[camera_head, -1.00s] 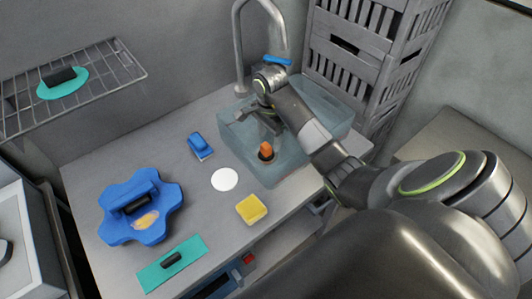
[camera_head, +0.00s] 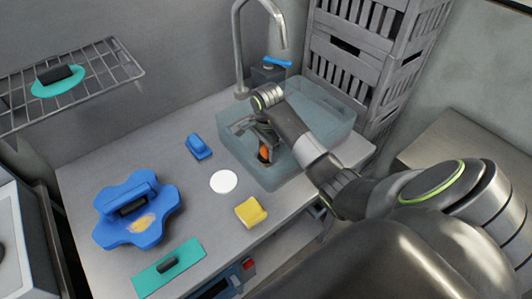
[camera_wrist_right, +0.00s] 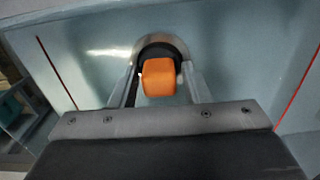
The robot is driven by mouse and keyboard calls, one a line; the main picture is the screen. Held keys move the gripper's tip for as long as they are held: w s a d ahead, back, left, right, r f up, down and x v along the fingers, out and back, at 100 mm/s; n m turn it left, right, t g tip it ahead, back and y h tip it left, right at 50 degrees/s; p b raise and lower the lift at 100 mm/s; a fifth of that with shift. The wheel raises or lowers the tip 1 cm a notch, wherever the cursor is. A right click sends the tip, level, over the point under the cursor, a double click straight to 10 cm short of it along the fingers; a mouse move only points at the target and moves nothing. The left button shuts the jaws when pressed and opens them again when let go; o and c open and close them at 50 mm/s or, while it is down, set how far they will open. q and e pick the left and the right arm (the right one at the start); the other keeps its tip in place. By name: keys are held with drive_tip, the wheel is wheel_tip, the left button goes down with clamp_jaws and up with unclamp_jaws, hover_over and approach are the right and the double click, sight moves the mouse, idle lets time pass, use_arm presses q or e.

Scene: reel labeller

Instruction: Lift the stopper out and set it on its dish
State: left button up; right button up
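The stopper (camera_head: 265,153) has an orange knob and a dark base, and stands on the floor of the grey-blue basin (camera_head: 285,178). In the right wrist view the orange knob (camera_wrist_right: 159,78) shows in front of a round drain with a metallic rim. My right gripper (camera_head: 259,142) reaches down into the basin, just above and around the stopper. In the wrist view its two fingers lie on either side of the knob, with visible gaps, so it is open. A flat white disc (camera_head: 223,182), likely the dish, lies on the counter left of the basin. My left gripper is not in view.
On the counter are a blue brush-like block (camera_head: 199,147), a yellow sponge (camera_head: 250,211), a blue flower-shaped thing (camera_head: 137,212) and a teal handled pad (camera_head: 169,267). A tap (camera_head: 239,50) rises behind the basin. Grey crates (camera_head: 363,65) stand at the back right.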

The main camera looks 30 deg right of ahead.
drive_tip(key=c, duration=0.8)
drive_tip(key=shift+r, duration=0.1)
drive_tip(key=shift+r, duration=0.2)
wheel_tip(320, 180, up, 2)
drive_tip(key=shift+r+b, duration=0.15)
drive_tip(key=shift+b, duration=0.15)
wheel_tip(320, 180, up, 6)
drive_tip(key=p, duration=0.6)
drive_tip(key=shift+r+p, duration=4.05)
drive_tip(key=shift+p, duration=0.1)
